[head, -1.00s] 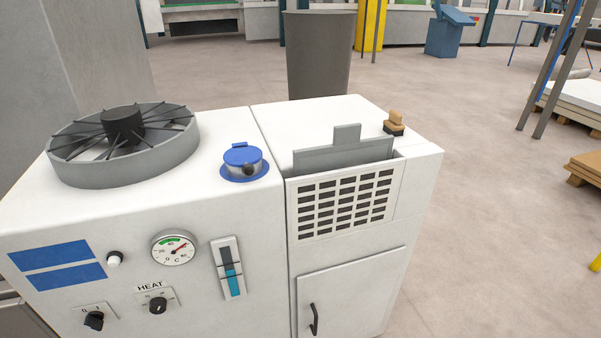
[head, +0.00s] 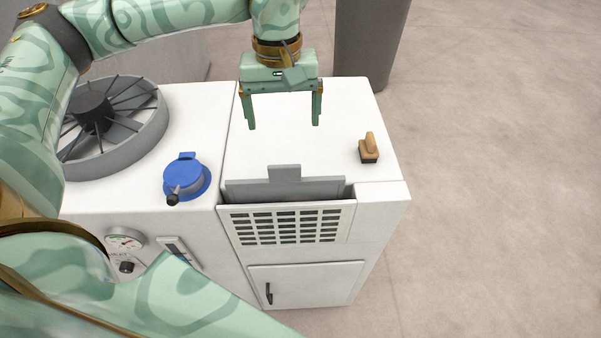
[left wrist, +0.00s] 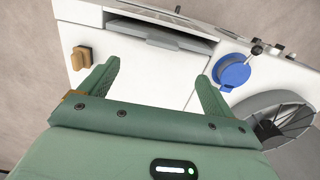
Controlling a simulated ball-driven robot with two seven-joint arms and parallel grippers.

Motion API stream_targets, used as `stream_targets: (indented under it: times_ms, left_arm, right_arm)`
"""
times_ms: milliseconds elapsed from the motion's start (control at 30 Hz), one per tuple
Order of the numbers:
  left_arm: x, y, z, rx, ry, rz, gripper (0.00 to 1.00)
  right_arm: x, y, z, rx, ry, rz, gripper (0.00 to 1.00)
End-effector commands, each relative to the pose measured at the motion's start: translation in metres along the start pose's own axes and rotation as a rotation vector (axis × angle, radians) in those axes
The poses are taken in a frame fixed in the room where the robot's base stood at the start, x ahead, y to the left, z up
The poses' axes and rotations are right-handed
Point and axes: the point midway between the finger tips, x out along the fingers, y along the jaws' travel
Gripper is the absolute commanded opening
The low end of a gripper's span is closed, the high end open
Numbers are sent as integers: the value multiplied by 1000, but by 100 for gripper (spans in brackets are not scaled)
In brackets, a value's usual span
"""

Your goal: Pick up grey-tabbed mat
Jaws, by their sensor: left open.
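The grey-tabbed mat (head: 285,188) is a flat grey panel with a square tab on its top edge. It stands upright in a slot behind the vented front of the white cabinet. It also shows in the left wrist view (left wrist: 158,36) near the top. My left gripper (head: 284,126) is open and empty, pointing down above the cabinet top, behind the mat and apart from it. In the left wrist view its two fingers (left wrist: 158,82) are spread, with bare white cabinet top between them. The mat's lower part is hidden in the slot. My right gripper is not in view.
A wooden-handled brush or stamp (head: 369,149) sits on the cabinet top at the right. A blue-lidded cap (head: 186,178) and a round grey fan (head: 112,125) stand to the left. A tall grey bin (head: 368,45) stands behind. The floor at right is clear.

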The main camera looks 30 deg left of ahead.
Motion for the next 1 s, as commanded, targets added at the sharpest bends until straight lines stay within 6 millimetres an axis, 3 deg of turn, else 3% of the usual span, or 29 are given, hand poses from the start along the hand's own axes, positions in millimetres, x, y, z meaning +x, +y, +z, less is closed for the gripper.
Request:
stream_targets:
  times_ms: [67, 333, 500, 667, 1000]
  left_arm:
    - [4, -6, -1, 14, 19, -21, 89]
    - [69, -8, -2, 17, 17, -24, 89]
    - [98, -8, -3, 16, 20, -21, 89]
    - [109, -7, -4, 16, 20, -20, 89]
    - [156, -6, -6, 16, 20, -19, 89]
  right_arm:
    - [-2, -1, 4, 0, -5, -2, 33]
    - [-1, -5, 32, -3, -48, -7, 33]
    - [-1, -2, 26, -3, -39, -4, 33]
    - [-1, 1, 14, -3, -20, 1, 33]
    - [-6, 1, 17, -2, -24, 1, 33]
